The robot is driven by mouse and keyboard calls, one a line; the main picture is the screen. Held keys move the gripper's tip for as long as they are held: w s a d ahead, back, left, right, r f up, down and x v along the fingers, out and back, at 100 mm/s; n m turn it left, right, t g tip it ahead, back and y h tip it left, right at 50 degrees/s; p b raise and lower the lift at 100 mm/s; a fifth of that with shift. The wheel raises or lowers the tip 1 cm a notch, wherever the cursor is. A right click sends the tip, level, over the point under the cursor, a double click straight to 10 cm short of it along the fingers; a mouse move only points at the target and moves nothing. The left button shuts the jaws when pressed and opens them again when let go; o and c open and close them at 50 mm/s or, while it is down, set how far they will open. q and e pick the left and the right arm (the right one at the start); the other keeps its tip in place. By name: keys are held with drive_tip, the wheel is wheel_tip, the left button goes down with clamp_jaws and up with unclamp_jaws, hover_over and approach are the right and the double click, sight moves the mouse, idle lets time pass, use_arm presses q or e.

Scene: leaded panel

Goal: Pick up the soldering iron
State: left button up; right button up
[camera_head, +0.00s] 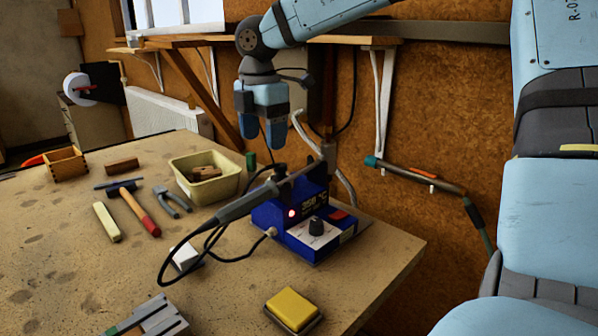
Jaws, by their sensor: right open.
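The soldering iron (246,203) has a grey handle and rests slantwise at the blue soldering station (290,238), its handle reaching out to the lower left. Its black cord loops down over the bench and back to the station. The station has a lit display, a red light and a black knob. My right gripper (262,138) is open and empty, fingers pointing down. It shows above the iron and the station, apart from both. The iron's tip is partly hidden among the dark parts of its holder. My left gripper is not in view.
A cream tub (190,192) with brown blocks stands left of the iron. A yellow sponge (291,308) sits near the front edge.

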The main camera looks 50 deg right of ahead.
sight(265, 186)
wheel_tip(265, 186, down, 9)
drive_tip(key=shift+s+a+r+b, duration=0.1)
drive_tip(key=shift+b, duration=0.55)
wheel_tip(265, 186, down, 4)
drive_tip(key=shift+r+b, duration=0.1)
drive_tip(key=shift+b, duration=0.25)
drive_tip(key=shift+f, duration=0.3)
drive_tip(key=c, duration=1.2)
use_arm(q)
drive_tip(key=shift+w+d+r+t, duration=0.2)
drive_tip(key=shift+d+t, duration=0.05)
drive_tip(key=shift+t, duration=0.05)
use_arm(e)
drive_tip(key=shift+r, duration=0.15)
